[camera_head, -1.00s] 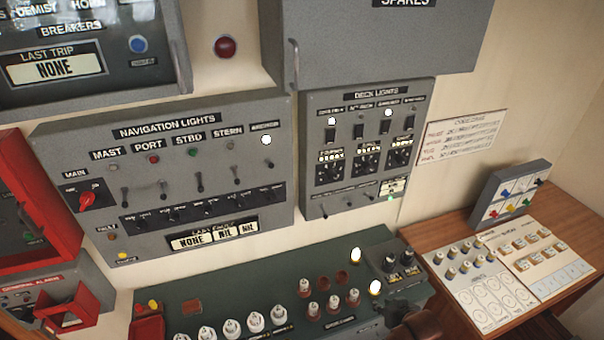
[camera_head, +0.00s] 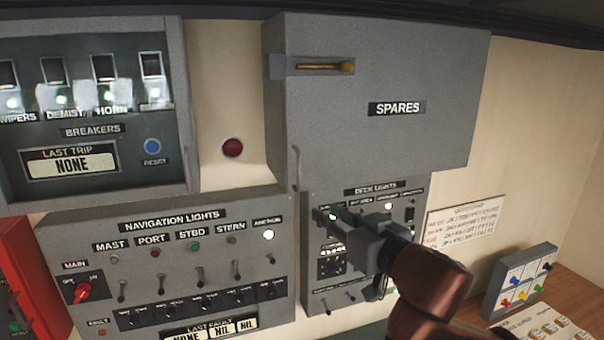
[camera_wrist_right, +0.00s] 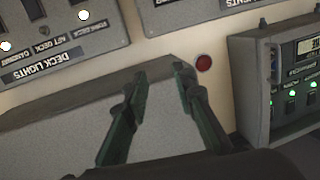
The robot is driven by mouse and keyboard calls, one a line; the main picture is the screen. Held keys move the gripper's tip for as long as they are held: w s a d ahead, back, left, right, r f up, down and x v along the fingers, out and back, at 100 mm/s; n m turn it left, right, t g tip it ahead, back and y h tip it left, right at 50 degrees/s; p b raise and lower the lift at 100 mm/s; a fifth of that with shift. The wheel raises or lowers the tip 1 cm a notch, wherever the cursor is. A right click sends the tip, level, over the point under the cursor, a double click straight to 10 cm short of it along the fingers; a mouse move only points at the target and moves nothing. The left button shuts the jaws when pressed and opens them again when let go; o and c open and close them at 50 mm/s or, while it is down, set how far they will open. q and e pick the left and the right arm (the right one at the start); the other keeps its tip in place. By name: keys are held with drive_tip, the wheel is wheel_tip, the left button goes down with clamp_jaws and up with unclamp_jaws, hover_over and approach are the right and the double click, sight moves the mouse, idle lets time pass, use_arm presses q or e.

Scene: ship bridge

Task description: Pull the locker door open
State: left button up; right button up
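The locker is a grey wall box labelled SPARES in the head view, and its door (camera_head: 400,130) looks shut. A brass lever (camera_head: 325,67) lies horizontal at its upper left. A thin grey vertical handle (camera_head: 296,168) shows at its lower left edge. My right gripper (camera_head: 335,215) is below the locker, in front of the deck lights panel, apart from the handle and lever. Its dark green fingers also show in the right wrist view (camera_wrist_right: 163,80), spread with nothing between them. A plain grey surface (camera_wrist_right: 60,120), apparently the locker, lies behind them. My left gripper is out of view.
The deck lights panel (camera_head: 317,275) is behind my right gripper. The navigation lights panel (camera_head: 80,240) and breaker panel (camera_head: 110,180) are to the left. A red round lamp (camera_head: 232,147) sits beside the locker.

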drive_tip(key=t+y, duration=0.1)
approach(300, 170)
drive_tip(key=w, duration=0.1)
drive_tip(key=p+x, duration=0.3)
drive_tip(key=x, duration=0.4)
drive_tip(key=shift+s+a, duration=0.1)
drive_tip(key=shift+a, duration=0.15)
drive_tip(key=shift+w+a, duration=0.2)
drive_tip(key=shift+w, duration=0.25)
clamp_jaws()
